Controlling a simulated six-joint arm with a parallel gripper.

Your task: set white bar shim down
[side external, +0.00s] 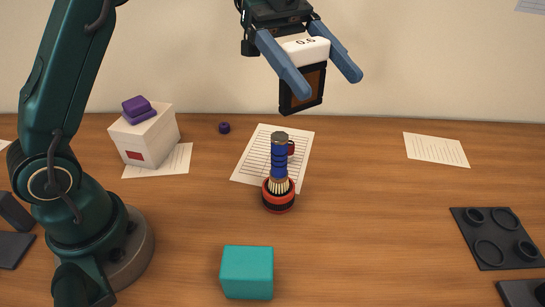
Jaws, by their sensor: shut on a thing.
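My gripper (327,84) is high at the top centre, above the table, with its two blue fingers pointing down to the right. It is shut on the white bar shim (304,50), which is marked "0.6" and sits between the fingers near their upper part. A black-framed brown piece (308,86) shows just below the shim; I cannot tell if it is joined to it. The shim is well clear of the table.
A blue-banded brush-like thing (279,160) stands in a red and black ring (278,205) below my gripper. A teal block (247,272) is in front. A white box (146,137) with purple pieces is left. A dark tray (472,256) is right. The centre-right table is bare.

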